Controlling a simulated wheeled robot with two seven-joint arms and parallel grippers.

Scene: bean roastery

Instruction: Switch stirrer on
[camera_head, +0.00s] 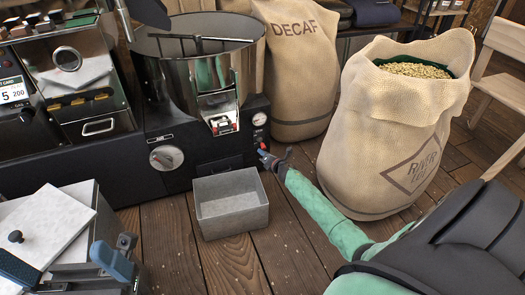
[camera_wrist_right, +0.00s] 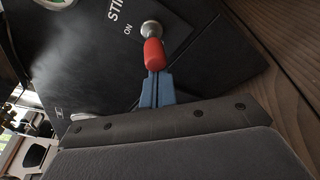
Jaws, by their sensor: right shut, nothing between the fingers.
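The stirrer switch is a small toggle with a red tip (camera_wrist_right: 155,54) on a round metal collar. It stands on the black panel beside the printed word ON and a partly cut-off label starting "STI". In the head view the switch (camera_head: 262,147) is at the lower right corner of the roaster's front. My right gripper (camera_head: 268,156) is right at it. In the wrist view its blue fingers (camera_wrist_right: 157,88) are shut together and empty, with their tips at the end of the red tip; I cannot tell whether they touch. My left gripper (camera_head: 66,266) is open and empty at the lower left.
An empty grey metal bin (camera_head: 231,203) is on the plank floor, left of my right gripper. A bean sack (camera_head: 385,140) stands close right of my right arm, and a DECAF sack (camera_head: 300,75) behind.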

